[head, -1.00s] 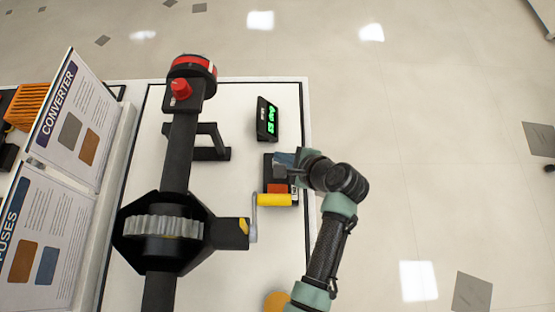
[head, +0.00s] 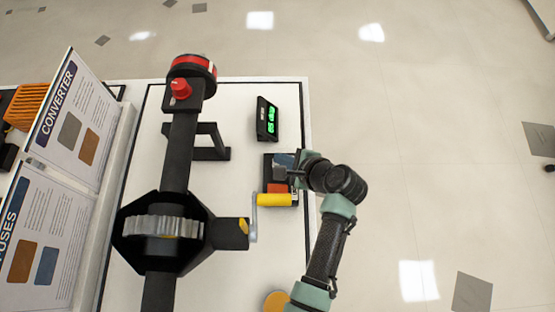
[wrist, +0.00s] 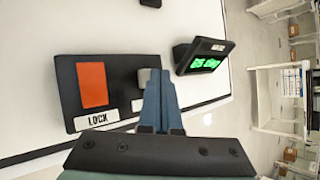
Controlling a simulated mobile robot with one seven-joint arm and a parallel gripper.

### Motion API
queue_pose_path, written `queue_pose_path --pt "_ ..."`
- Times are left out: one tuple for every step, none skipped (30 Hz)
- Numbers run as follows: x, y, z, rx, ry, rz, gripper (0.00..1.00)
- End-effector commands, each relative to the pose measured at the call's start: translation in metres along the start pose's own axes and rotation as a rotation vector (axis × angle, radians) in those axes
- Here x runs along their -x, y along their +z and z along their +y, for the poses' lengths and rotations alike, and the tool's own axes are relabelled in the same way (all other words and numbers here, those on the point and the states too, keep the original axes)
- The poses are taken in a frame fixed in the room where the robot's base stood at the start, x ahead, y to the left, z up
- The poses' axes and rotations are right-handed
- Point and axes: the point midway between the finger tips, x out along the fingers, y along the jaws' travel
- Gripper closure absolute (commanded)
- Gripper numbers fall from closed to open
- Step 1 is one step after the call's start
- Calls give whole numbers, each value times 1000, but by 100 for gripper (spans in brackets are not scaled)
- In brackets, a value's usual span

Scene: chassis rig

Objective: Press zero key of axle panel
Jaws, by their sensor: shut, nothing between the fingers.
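The dark axle panel (wrist: 68,75) lies flat on the white table. In the wrist view it carries a large orange key (wrist: 93,85) above a label reading LOCK, and a smaller grey key (wrist: 144,76) to the right. The grey key's own label is mostly hidden by the fingers, so I cannot read it. My gripper (wrist: 160,76) is shut and empty, its blue fingers over the grey key's right edge; I cannot tell if they touch it. In the head view my gripper (head: 281,171) is over the panel (head: 268,167), above the orange key (head: 275,188).
A black readout (head: 267,119) with green digits stands behind the panel. A yellow crank handle (head: 274,200) sits close in front of it. The black axle rig (head: 178,150) with a red knob (head: 181,88) stands to the left. Open floor lies to the right.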

Motion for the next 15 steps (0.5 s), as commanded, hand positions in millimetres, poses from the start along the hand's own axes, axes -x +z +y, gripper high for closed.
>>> queue_pose_path --pt "0 0 0 0 0 0 100" --pt "-1 0 1 0 0 0 100" --pt "-1 -1 1 0 0 0 100" --pt "-1 -1 1 0 0 0 100" --pt "-2 -1 1 0 0 0 100" --pt "-2 -1 2 0 0 0 100" --pt "-2 -2 2 0 0 0 100" --pt "-2 -2 2 0 0 0 100" --pt "-3 -2 2 0 0 0 100" --pt "-3 -2 2 0 0 0 100" --pt "-3 -2 2 0 0 0 100" --pt "-4 -3 3 0 0 0 100" --pt "-4 -3 3 0 0 0 100" --pt "-4 -3 3 0 0 0 100" --pt "-5 -3 3 0 0 0 100"
